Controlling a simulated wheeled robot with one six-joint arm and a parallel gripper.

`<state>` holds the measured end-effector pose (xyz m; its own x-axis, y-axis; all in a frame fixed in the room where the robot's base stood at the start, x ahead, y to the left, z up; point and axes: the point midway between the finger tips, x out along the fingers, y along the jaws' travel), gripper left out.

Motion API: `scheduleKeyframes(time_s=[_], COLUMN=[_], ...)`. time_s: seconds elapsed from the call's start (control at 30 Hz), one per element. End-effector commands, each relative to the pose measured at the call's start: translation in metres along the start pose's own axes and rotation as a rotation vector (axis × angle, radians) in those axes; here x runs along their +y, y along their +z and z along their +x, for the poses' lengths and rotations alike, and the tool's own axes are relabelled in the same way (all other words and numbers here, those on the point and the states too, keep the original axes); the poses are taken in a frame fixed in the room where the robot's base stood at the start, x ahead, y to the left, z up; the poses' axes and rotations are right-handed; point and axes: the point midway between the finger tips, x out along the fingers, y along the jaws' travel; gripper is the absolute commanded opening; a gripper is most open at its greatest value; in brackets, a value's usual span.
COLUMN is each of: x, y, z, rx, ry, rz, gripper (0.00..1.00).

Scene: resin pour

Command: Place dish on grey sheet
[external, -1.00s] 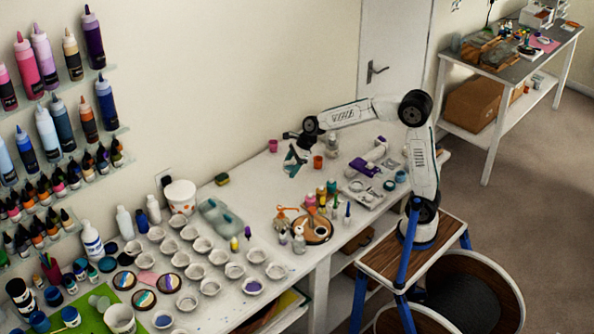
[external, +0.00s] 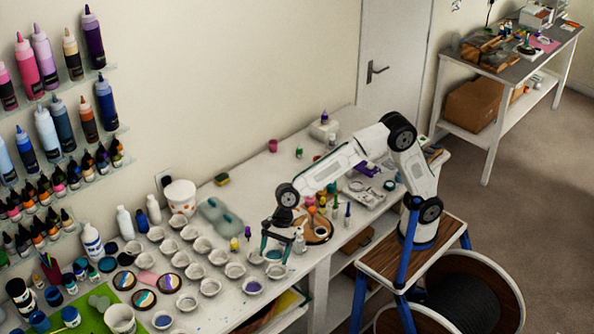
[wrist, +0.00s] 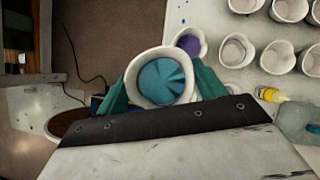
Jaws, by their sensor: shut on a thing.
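My gripper (external: 276,254) reaches down at the front edge of the white table, at the near right end of the rows of dishes. Its teal fingers are shut on a white dish with a teal inside (wrist: 163,82), seen from above in the wrist view between the two fingers. I cannot tell whether the dish still touches the table. A dish with purple inside (wrist: 190,43) is just beyond it in the wrist view and also shows in the external view (external: 253,286).
Several white dishes (external: 209,287) stand in rows to the left. A round wooden board with small bottles (external: 318,228) is close on the right. The table's back stretch is fairly clear.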

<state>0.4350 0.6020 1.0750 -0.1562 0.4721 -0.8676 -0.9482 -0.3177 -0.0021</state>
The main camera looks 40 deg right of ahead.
Motion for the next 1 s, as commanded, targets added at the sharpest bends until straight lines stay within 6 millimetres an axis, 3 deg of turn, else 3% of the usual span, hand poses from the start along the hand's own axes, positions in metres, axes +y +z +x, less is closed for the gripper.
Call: scheduleKeyframes(time_s=[0.23,0.7,0.87,1.0], x=[0.038,0.035,0.021,-0.007], y=[0.032,-0.016,-0.011,0.006], z=[0.019,0.097,0.11,0.125], rx=[0.0,0.001,-0.001,0.0], ry=[0.039,0.037,0.035,0.034], rz=[-0.067,-0.06,-0.061,-0.062], gripper=[0.41,0.41,0.41,0.41])
